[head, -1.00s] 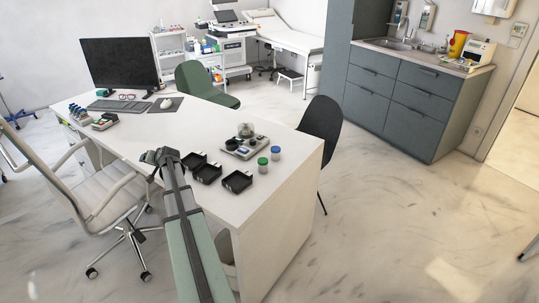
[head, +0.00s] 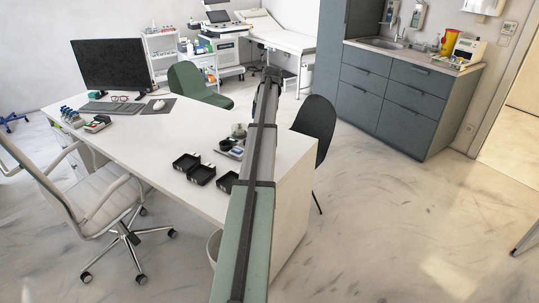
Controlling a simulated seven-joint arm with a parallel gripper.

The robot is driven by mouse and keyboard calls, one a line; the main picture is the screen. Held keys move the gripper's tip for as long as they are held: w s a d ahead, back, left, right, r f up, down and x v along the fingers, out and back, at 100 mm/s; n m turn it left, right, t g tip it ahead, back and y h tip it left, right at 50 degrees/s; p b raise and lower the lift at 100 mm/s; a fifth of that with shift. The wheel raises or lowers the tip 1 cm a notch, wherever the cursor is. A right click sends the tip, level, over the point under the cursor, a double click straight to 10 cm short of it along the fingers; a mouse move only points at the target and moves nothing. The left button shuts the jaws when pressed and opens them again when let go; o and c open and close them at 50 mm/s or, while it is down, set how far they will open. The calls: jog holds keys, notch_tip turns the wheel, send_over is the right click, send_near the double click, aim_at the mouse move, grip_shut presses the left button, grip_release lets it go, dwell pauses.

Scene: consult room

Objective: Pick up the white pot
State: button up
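I cannot make out a white pot for certain in the head view. My arm crosses the right part of the white desk (head: 140,150) and covers the spot where two small pots, one green-lidded and one blue-lidded, showed earlier. My gripper (head: 269,78) is at the far end of the arm, in line with the gap between the green chair and the dark chair. It is seen from behind and small, so its fingers cannot be told apart.
Black open trays (head: 201,174) and a partly hidden device with a clear dome (head: 238,131) are on the desk left of my arm. A monitor (head: 112,63) and keyboard (head: 107,108) stand at the far left. A dark chair (head: 316,122) is right of the desk.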

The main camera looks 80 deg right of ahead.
jog(key=s+f+g+y, duration=0.1)
jog(key=f, duration=0.3)
jog(key=s+a+f+m+y, duration=0.1)
jog(key=f, duration=0.3)
jog(key=s+a+f+g+y, duration=0.1)
jog(key=f, duration=0.3)
jog(key=shift+a+f+g, duration=0.2)
jog(key=shift+a+g, duration=0.05)
jog(key=shift+g, duration=0.05)
jog(key=shift+a+f, duration=0.15)
jog(key=shift+f, duration=1.2)
jog(key=shift+a+f, duration=0.1)
jog(key=shift+f, duration=1.2)
jog(key=c, duration=1.1)
jog(key=shift+r, duration=0.15)
